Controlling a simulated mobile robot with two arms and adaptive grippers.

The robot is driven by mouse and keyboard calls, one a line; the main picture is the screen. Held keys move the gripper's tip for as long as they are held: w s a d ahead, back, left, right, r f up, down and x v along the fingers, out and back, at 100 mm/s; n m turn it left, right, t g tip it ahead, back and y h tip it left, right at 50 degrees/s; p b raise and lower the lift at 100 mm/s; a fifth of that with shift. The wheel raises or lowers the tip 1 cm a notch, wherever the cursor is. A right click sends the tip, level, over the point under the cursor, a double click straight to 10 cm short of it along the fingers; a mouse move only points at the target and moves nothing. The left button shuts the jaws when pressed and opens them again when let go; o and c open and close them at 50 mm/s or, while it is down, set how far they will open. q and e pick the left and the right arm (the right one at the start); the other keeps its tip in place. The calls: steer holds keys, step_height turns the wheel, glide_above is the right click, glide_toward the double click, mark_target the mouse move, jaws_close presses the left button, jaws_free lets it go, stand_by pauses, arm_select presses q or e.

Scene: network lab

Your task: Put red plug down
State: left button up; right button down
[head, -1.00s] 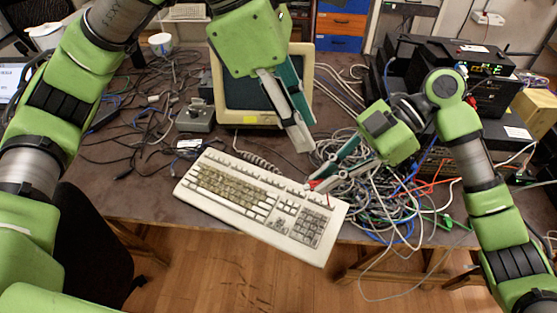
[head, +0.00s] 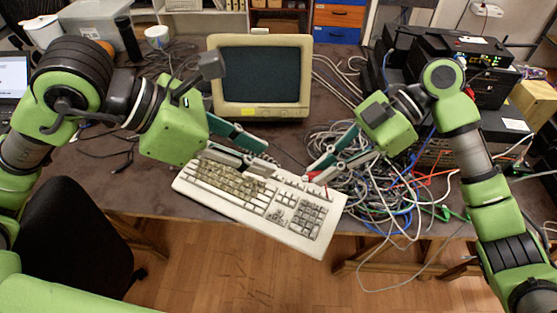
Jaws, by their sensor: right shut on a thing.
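The small red plug (head: 315,175) is between the fingertips of my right gripper (head: 314,176), which is shut on it. It is over the top right edge of the beige keyboard (head: 310,217), next to the cable heap; I cannot tell if it touches anything below. A red cable by the fingers is partly lost among the other cables. My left gripper (head: 268,158) is over the upper part of the keyboard, left of the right gripper. Its fingers are apart and nothing shows between them.
An old monitor (head: 262,80) stands behind the grippers. A tangled cable heap (head: 385,195) covers the right of the table. Stacked black devices (head: 470,75) stand at the back right. A black chair (head: 75,240) is at the left front. Bare table (head: 150,195) shows left of the keyboard.

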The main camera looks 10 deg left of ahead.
mark_target(307, 177)
arm_select(q)
steer(key=x, duration=1)
steer(key=shift+w+d+f, duration=0.15)
steer(key=shift+d+f, duration=0.05)
steer(key=shift+d, duration=0.1)
jaws_close()
arm_select(e)
steer(key=c, duration=2)
jaws_free()
